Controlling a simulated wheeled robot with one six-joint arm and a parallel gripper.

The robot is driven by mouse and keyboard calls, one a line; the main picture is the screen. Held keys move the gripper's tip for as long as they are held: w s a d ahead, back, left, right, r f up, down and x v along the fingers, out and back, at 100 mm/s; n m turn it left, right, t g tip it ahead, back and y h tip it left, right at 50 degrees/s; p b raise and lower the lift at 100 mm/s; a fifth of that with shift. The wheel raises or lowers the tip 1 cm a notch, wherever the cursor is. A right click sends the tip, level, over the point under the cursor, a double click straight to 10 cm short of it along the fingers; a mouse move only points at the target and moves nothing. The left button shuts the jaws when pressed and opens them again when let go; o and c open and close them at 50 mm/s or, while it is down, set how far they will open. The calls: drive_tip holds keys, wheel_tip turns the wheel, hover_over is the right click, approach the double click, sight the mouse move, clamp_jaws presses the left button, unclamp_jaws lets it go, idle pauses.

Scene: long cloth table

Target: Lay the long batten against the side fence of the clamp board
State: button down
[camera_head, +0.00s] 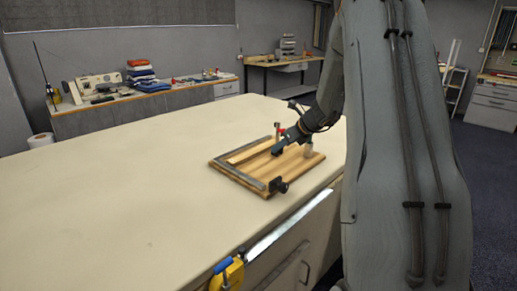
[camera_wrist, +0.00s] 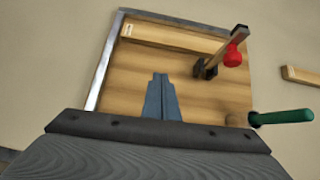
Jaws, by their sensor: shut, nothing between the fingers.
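The clamp board (camera_head: 286,172) lies on the cloth table, with a grey metal fence (camera_head: 240,174) along two edges. In the wrist view the fence (camera_wrist: 102,65) runs down the left edge and across the top. A long pale batten (camera_wrist: 172,37) lies on the board near the top strip, its marked left end near the left strip. It also shows in the head view (camera_head: 250,152). I cannot tell whether it touches either strip. My gripper (camera_wrist: 159,78) is shut and empty over the middle of the board, apart from the batten; it also shows in the head view (camera_head: 277,151).
A red-handled clamp (camera_wrist: 232,54) stands near the batten's right end. A green-handled clamp (camera_wrist: 284,117) is at the board's right edge. Another wooden piece (camera_wrist: 301,75) lies on the table to the right. The table (camera_head: 110,185) is clear left of the board.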

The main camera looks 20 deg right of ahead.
sight(250, 152)
drive_tip(key=x, duration=0.3)
drive_tip(key=p+x, duration=0.1)
drive_tip(key=x, duration=0.2)
drive_tip(key=d+p+x, duration=0.1)
drive_tip(key=x, duration=0.2)
drive_tip(key=shift+w+f, duration=0.1)
drive_tip(key=shift+w, duration=0.3)
drive_tip(key=shift+w+a+p, duration=0.25)
drive_tip(key=shift+w+p, duration=0.2)
drive_tip(key=shift+w, duration=0.15)
drive_tip(key=shift+w+a+p, duration=0.25)
drive_tip(key=shift+w+p, duration=0.2)
drive_tip(key=shift+w, duration=0.15)
drive_tip(key=shift+w+a+p, duration=0.25)
drive_tip(key=shift+w+p, duration=0.1)
drive_tip(key=shift+w, duration=0.45)
drive_tip(key=shift+w, duration=0.15)
drive_tip(key=shift+w+a+f+b, duration=0.1)
drive_tip(key=shift+w+a+b, duration=0.05)
drive_tip(key=shift+w+b, duration=0.2)
drive_tip(key=w, duration=0.1)
drive_tip(key=w+a, duration=0.1)
drive_tip(key=shift+w+a+b, duration=0.15)
drive_tip(key=shift+w+b, duration=0.15)
drive_tip(key=shift+w, duration=0.1)
